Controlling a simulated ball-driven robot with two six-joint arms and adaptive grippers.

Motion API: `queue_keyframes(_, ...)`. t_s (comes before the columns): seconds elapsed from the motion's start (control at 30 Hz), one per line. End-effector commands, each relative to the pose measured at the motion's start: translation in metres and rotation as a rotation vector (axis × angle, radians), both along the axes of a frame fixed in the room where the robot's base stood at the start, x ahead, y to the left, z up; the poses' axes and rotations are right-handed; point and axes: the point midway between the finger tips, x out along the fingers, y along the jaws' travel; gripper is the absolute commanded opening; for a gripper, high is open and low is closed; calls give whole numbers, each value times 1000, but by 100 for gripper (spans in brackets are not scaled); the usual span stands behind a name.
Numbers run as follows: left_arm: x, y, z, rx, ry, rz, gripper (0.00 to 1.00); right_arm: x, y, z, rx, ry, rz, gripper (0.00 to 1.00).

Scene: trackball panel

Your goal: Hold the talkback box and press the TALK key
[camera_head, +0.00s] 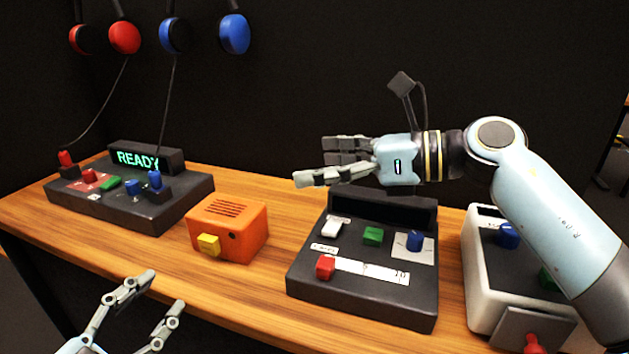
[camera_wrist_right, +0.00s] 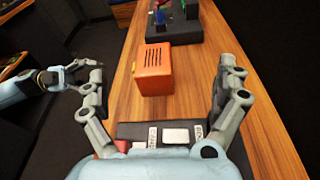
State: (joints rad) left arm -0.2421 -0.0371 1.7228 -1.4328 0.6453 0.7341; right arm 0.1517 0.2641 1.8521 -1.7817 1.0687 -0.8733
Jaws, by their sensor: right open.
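The talkback box looks to be the orange box (camera_head: 228,229) with a slotted grille on top, standing on the wooden table. A yellow key (camera_head: 208,245) sits on its front face. The orange box also shows in the right wrist view (camera_wrist_right: 154,69), ahead of my right gripper and between the lines of its fingers. My right gripper (camera_head: 318,164) is open and empty, above the middle dark panel and right of the box, not touching it. My left gripper (camera_head: 156,300) is open and empty, low in front of the table edge, left of and nearer than the box.
A dark panel (camera_head: 128,207) with a READY display stands at left. The middle dark panel (camera_head: 362,300) has white, red, green and blue buttons. A white-sided console (camera_head: 482,300) stands at right. Red and blue headphones (camera_head: 124,37) hang behind. Bare table (camera_head: 262,285) lies between box and middle panel.

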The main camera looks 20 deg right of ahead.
Motion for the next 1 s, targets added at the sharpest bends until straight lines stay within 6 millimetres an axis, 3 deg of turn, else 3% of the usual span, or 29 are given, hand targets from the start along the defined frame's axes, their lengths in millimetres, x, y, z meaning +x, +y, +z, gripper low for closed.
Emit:
queue_keyframes(0.1, 0, 0, 0, 0, 0, 0, 38, -14, 13, -40, -111, 8, -6, 100)
queue_keyframes(0.2, 0, 0, 0, 0, 0, 0, 38, -21, 18, -60, -176, 13, -8, 100)
queue_keyframes(0.37, 0, 0, 0, 0, 0, 0, 38, -21, 25, -75, -213, 17, -11, 100)
queue_keyframes(0.8, 0, 0, 0, 0, 0, 0, 38, 21, 83, -103, -212, 18, -9, 100)
queue_keyframes(1.0, 0, 0, 0, 0, 0, 0, 38, 32, 97, -111, -215, 18, -11, 100)
